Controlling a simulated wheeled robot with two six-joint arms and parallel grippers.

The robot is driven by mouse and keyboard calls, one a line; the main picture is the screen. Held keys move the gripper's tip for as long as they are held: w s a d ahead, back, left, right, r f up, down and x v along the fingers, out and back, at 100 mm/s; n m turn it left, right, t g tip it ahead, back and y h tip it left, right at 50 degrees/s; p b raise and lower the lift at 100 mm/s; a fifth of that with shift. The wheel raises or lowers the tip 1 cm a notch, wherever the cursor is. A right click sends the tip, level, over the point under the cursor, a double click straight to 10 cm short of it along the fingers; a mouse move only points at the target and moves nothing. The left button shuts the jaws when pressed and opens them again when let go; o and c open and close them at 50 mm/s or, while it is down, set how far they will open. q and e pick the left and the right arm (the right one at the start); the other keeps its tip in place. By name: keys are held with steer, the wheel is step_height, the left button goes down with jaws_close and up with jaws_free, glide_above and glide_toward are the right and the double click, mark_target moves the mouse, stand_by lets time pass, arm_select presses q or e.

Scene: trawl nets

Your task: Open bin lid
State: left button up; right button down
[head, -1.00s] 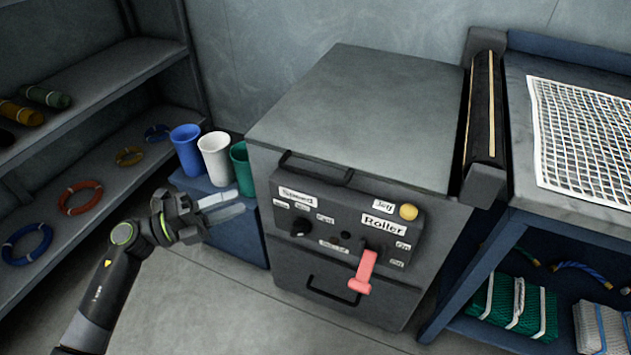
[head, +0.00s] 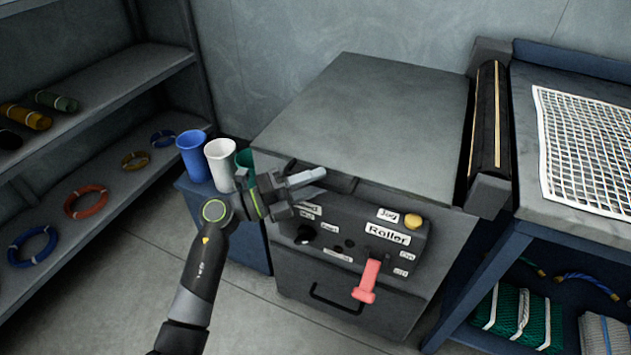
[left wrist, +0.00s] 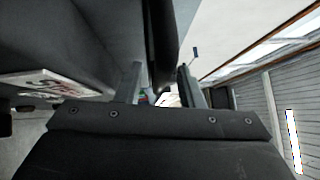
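The bin is a grey metal box with a flat grey lid (head: 370,110) that lies closed in the head view. A dark bar handle (head: 343,182) runs along the lid's front edge, partly hidden by my left gripper. My left gripper (head: 316,182) is at this handle, above the control panel's left part. In the left wrist view its two fingers (left wrist: 160,88) stand apart, and a dark bar (left wrist: 160,40) shows between and beyond them. I cannot tell whether the fingers touch it. My right gripper is not in view.
The control panel (head: 345,240) below the lid has a red lever (head: 367,281) and a yellow button (head: 413,221). Blue (head: 193,155), white (head: 220,163) and green (head: 245,160) cups stand left of the bin. A roller (head: 487,120) and net table stand right. Shelves with rope coils are left.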

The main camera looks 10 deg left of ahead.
arm_select(q)
steer(key=shift+w+d, duration=0.15)
steer(key=shift+d, duration=0.15)
jaws_close()
steer(key=shift+r, duration=0.25)
